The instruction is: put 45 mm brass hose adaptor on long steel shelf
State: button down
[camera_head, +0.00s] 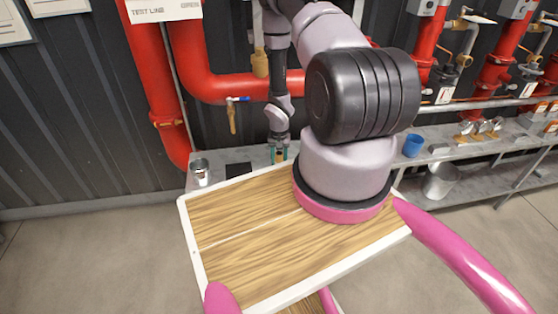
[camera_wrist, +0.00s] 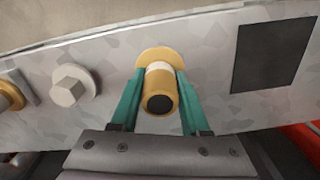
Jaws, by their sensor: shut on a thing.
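The brass hose adaptor (camera_wrist: 158,88) is a short golden cylinder with a pale band, a wider flange and a dark open end. My gripper (camera_wrist: 160,78) has its teal fingers shut on either side of it. The long steel shelf (camera_wrist: 212,68), grey and mottled, lies directly behind the adaptor; I cannot tell whether they touch.
A black square pad (camera_wrist: 273,53) and a grey hex-headed piece (camera_wrist: 73,85) lie on the shelf. A brass piece (camera_wrist: 10,95) is at the wrist view's edge. A metal cup (camera_head: 200,172) and blue cup (camera_head: 413,145) stand there too. Red pipes (camera_head: 215,85) rise behind.

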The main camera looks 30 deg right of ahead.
jog(key=shift+f, duration=0.1)
jog(key=shift+c, duration=1.9)
grip_release()
